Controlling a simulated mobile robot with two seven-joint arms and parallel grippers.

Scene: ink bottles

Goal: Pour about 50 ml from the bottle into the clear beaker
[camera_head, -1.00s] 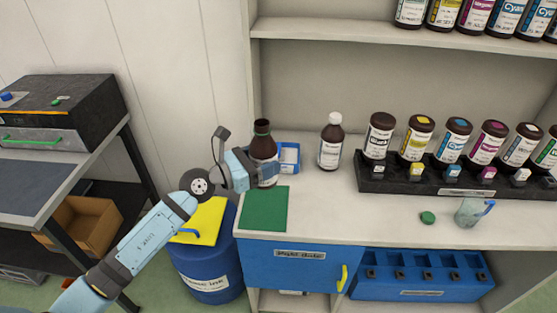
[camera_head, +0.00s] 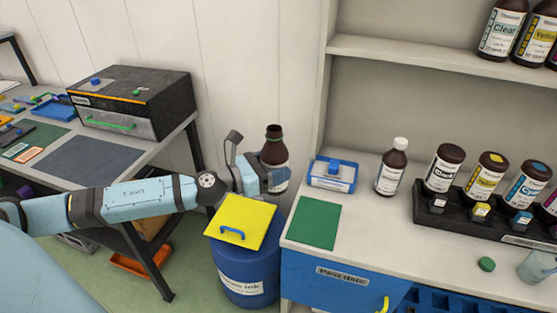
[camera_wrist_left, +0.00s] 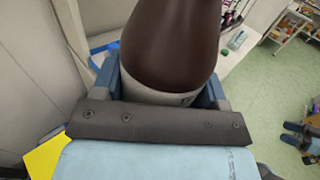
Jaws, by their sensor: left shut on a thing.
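My left gripper (camera_head: 264,181) is shut on an open brown bottle (camera_head: 274,150) with a white label. The bottle is upright, held in the air above the blue drum's back edge, left of the counter. In the left wrist view the brown bottle (camera_wrist_left: 170,45) fills the top middle between the jaws (camera_wrist_left: 160,95). My right gripper is not in view.
A blue drum (camera_head: 245,272) with a yellow lid (camera_head: 240,221) stands left of the counter. On the counter are a green mat (camera_head: 314,222), a blue-and-white box (camera_head: 333,174), a white-capped bottle (camera_head: 391,167) and a black rack (camera_head: 462,220) of bottles. A workbench (camera_head: 85,160) stands at left.

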